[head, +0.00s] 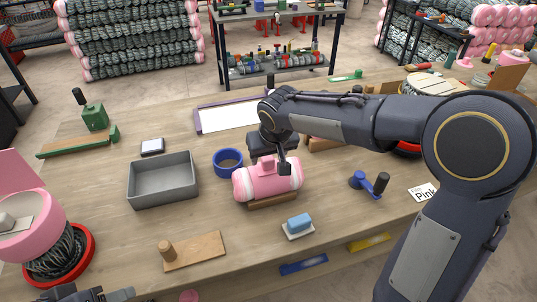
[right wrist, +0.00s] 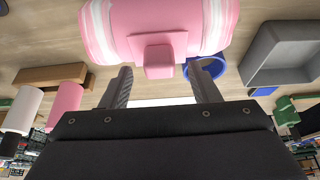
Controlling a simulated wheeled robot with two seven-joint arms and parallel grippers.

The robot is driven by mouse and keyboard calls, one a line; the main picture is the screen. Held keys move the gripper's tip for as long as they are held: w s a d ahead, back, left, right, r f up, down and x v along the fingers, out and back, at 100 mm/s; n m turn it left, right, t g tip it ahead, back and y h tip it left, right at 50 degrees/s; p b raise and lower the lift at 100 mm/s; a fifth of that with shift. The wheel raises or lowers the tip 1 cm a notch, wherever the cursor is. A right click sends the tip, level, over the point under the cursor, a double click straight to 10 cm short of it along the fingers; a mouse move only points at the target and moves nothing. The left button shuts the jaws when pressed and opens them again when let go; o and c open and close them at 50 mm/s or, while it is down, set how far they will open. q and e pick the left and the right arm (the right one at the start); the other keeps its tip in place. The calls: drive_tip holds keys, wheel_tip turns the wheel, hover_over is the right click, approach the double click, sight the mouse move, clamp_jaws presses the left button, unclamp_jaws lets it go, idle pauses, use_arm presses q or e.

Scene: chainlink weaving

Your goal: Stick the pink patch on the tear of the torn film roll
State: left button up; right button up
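The film roll (head: 254,186), pink with white bands near its ends, lies on a low wooden cradle (head: 272,202) at mid-table. The pink patch (right wrist: 178,43) lies flat against the roll's side, with a small pink block (right wrist: 159,62) standing out from it; the block also shows on top of the roll in the head view (head: 266,162). No tear shows. My right gripper (right wrist: 161,80) is open, with its two fingers apart, nothing between them and the block just ahead. My left gripper (head: 97,294) is only partly in view at the bottom left; its fingers cannot be made out.
A grey bin (head: 163,190) and blue ring (head: 228,162) stand left of the roll. A blue block on a white base (head: 299,224), a wooden board with a peg (head: 196,251) and a blue handled tool (head: 362,181) lie nearby. A white-topped tray (head: 228,117) is behind.

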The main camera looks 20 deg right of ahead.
drive_tip(key=shift+r, duration=0.1)
drive_tip(key=v, duration=0.7)
drive_tip(key=shift+r+b, duration=0.35)
drive_tip(key=shift+s, duration=0.2)
drive_tip(key=s+d+f+m+y, duration=0.1)
drive_tip(key=s+d, duration=0.3)
drive_tip(key=s, duration=0.3)
drive_tip(key=s+d+f+y, duration=0.1)
drive_tip(key=s+d+f, duration=0.15)
drive_tip(key=s, duration=0.55)
drive_tip(key=s+f+m+t+y, duration=0.1)
drive_tip(key=s+f, duration=0.3)
drive_tip(key=s, duration=0.5)
drive_tip(key=shift+a+y, duration=0.3)
drive_tip(key=shift+a, duration=0.1)
